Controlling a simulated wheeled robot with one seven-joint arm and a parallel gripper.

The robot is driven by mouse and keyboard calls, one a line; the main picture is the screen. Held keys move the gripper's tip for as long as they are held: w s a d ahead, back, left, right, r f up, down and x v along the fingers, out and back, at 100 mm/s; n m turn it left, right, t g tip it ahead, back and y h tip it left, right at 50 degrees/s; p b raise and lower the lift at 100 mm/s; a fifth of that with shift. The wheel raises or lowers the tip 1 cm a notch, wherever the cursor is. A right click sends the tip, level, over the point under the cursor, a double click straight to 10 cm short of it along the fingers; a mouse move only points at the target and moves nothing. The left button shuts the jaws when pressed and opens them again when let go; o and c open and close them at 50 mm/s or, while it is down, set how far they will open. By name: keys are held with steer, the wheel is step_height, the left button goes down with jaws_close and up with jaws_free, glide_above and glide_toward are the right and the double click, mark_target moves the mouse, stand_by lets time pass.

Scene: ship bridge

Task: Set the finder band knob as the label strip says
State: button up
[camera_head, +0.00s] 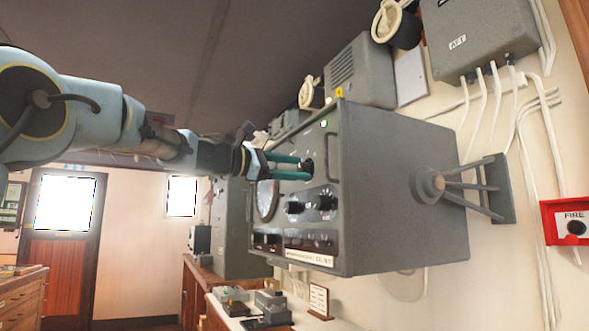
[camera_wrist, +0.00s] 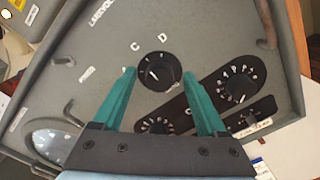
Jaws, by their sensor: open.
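A grey cabinet (camera_head: 385,190) on the wall carries several black knobs. My gripper (camera_head: 301,167) is open, its two teal fingers reaching to the cabinet's front. In the wrist view, a round black lettered knob (camera_wrist: 157,72) lies between the spread fingertips of my gripper (camera_wrist: 159,73), with a gap on each side; contact is not visible. Letters C and D show beside it, and its white pointer mark is too small to read surely. No name for this knob is readable. A white label strip (camera_head: 310,257) runs along the panel's lower edge; its text is mostly unreadable.
Another large dial knob (camera_wrist: 237,84) and a smaller dial (camera_wrist: 157,125) sit close by on black plates. A handle (camera_head: 332,155) stands out from the panel. A round glass gauge (camera_wrist: 52,141) is at lower left. A counter (camera_head: 240,307) with small devices lies below.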

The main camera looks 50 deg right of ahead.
steer(key=b+v, duration=0.3)
steer(key=v, duration=0.7)
steer(key=shift+w+a, duration=0.15)
steer(key=shift+a, duration=0.25)
